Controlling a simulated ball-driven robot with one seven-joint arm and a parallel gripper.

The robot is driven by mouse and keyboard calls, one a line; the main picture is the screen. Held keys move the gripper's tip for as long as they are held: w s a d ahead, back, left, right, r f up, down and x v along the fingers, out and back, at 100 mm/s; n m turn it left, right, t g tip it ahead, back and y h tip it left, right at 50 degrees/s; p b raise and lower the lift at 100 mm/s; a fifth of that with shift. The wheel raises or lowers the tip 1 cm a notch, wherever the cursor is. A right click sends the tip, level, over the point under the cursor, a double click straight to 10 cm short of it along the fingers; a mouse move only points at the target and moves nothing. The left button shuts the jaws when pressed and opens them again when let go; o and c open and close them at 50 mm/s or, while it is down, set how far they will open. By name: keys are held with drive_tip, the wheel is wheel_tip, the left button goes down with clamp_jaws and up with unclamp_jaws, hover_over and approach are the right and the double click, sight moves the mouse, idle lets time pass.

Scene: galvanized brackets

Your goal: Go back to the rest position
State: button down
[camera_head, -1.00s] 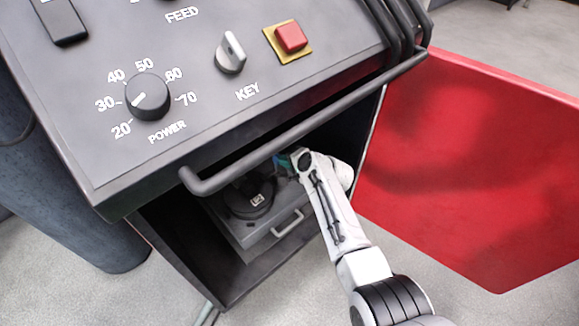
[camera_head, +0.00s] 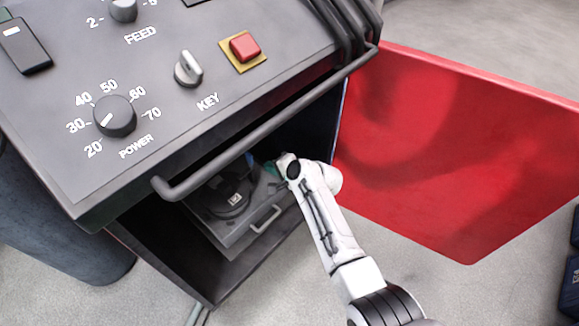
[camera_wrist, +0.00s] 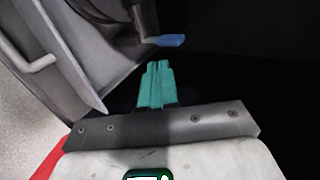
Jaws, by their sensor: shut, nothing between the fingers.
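My gripper shows in the wrist view as teal fingers (camera_wrist: 157,84) closed together with nothing between them. In the head view my white arm reaches into the open front of the dark machine cabinet (camera_head: 130,235), below its handlebar. The gripper end (camera_head: 272,167) is partly hidden there by my own wrist. A grey drawer unit (camera_head: 240,230) with a pale handle (camera_head: 266,219) and a round black part (camera_head: 228,195) on top is inside, left of my gripper. In the wrist view, a blue lever (camera_wrist: 170,41) lies beyond the fingertips, apart from them.
The dark handlebar (camera_head: 265,125) crosses above the cabinet opening, close over my arm. An open red door panel (camera_head: 450,150) stands to the right. The sloped control panel (camera_head: 60,150) carries knobs, a key switch and a red button (camera_head: 244,46). Grey floor (camera_head: 400,240) is free in front.

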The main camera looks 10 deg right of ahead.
drive_tip(key=p+v, duration=0.2)
drive_tip(key=v, duration=0.5)
drive_tip(key=shift+d+p, duration=0.3)
drive_tip(key=shift+d, duration=0.05)
drive_tip(key=shift+s, duration=0.15)
drive_tip(key=s+d+f+n+g+h, duration=0.1)
drive_tip(key=s+d+n+g+h, duration=0.2)
drive_tip(key=s, duration=0.7)
drive_tip(key=s+d+f+n+g, duration=0.1)
drive_tip(key=s+d+n, duration=0.1)
drive_tip(key=s+d, duration=0.5)
drive_tip(key=s+d+f+n+g+h, duration=0.1)
drive_tip(key=s+d+n+g+h, duration=0.15)
drive_tip(key=s, duration=0.95)
drive_tip(key=s+d+r+n+g+h, duration=0.1)
drive_tip(key=s+d+r, duration=0.1)
drive_tip(key=s, duration=0.5)
drive_tip(key=s+d+r+n+g+h, duration=0.1)
drive_tip(key=s+d+r+n, duration=0.15)
drive_tip(key=s, duration=0.45)
wheel_tip(320, 180, up, 18)
drive_tip(key=p, duration=1.7)
drive_tip(key=shift+w+f+m+p, duration=0.2)
drive_tip(key=shift+m+p, duration=0.1)
